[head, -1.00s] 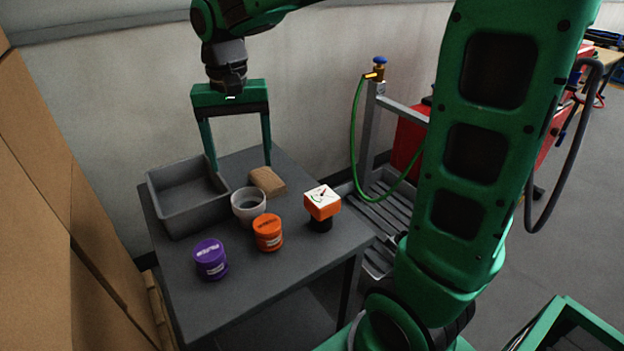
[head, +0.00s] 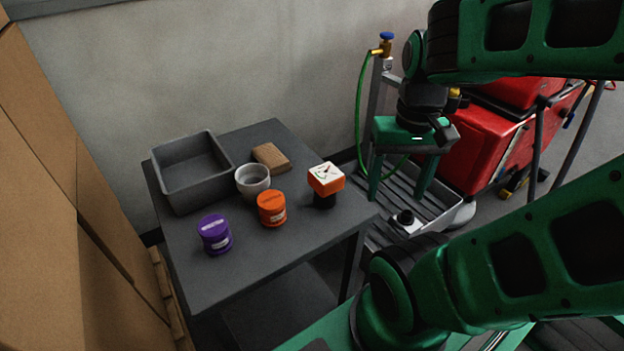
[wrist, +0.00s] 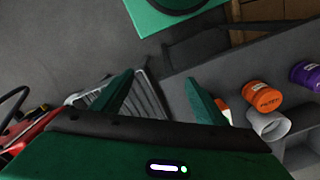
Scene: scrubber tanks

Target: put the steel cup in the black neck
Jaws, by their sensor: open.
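A light grey open cup (head: 253,183), the only cup I make out, stands upright on the dark table (head: 290,250); whether it is steel I cannot tell. It also shows in the wrist view (wrist: 268,124). A short black neck (head: 404,217) sticks up from a pale body low on the slatted grate, right of the table. My gripper (head: 397,197) is open, and I see nothing between its fingers. It hangs over the grate, right of the table and apart from the cup. In the head view its fingertips appear just above the black neck; the height gap is unclear.
The table also holds a grey bin (head: 190,172), a brown sponge-like block (head: 271,157), an orange tub (head: 271,208), a purple tub (head: 215,234) and an orange-white gauge block (head: 326,180). A post with a green hose (head: 360,110) and red machines (head: 480,150) stand behind the gripper.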

